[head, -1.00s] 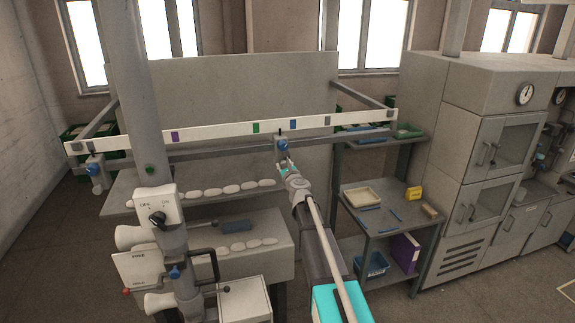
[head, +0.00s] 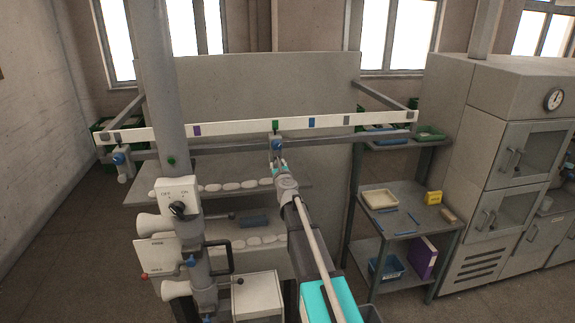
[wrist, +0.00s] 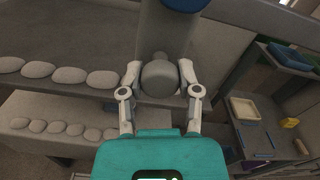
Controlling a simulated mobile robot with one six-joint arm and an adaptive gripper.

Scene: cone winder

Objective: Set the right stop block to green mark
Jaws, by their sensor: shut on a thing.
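The right stop block (head: 277,145), grey with a blue knob, hangs on the rail below the white marked strip (head: 360,119). Its thin pointer is directly under the green mark (head: 275,125), as near as I can tell at this size. My gripper (head: 279,168) is at the lower end of the block. In the wrist view my gripper (wrist: 159,76) is shut on the block's rounded grey handle (wrist: 158,78), one finger on each side. The block's body (wrist: 165,30) rises above it, with a blue part at the top edge.
The strip also has purple (head: 197,130), blue (head: 311,122) and grey marks. The left stop block (head: 121,160) is at the rail's left end. A grey column with a switch box (head: 176,196) stands left of my arm. A shelf cart (head: 405,212) stands to the right.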

